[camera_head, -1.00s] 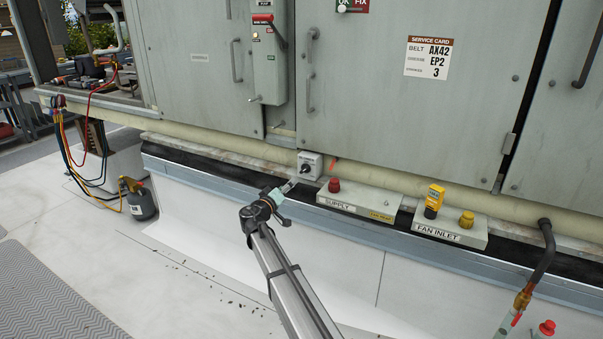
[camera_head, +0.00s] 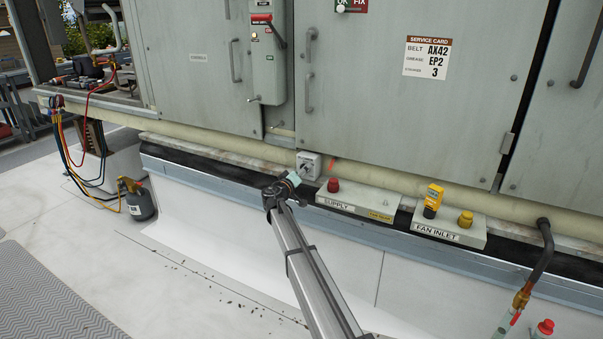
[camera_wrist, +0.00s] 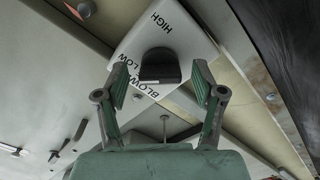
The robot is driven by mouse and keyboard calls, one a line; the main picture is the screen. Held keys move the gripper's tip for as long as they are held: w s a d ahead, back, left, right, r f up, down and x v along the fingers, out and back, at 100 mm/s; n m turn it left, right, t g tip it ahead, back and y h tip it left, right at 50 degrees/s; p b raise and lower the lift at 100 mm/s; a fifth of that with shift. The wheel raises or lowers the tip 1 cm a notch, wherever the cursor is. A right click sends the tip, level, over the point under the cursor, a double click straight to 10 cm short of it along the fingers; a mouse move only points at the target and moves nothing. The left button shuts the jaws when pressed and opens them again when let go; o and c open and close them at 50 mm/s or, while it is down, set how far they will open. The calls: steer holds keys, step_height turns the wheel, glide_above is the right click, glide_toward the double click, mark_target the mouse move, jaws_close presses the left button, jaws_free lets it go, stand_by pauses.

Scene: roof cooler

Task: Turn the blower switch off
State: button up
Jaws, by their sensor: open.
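The blower switch (camera_head: 309,161) is a small light grey box with a dark knob, low on the unit's wall in the head view. In the wrist view its white plate (camera_wrist: 180,35) carries the words HIGH and LOW and a partly hidden BLOWER. The dark knob (camera_wrist: 160,64) stands in the middle of the plate. My gripper (camera_wrist: 160,85) is open, with one finger on either side below the knob; I cannot tell whether they touch it. In the head view my gripper (camera_head: 295,177) is right in front of the switch and partly hides it.
A SUPPLY box (camera_head: 357,199) with a red knob sits right of the switch. A FAN INLET box (camera_head: 448,229) with yellow parts is farther right. A panel with a red lever (camera_head: 267,46) is above.

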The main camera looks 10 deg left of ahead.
steer(key=c, duration=1.1)
steer(key=shift+c, duration=0.2)
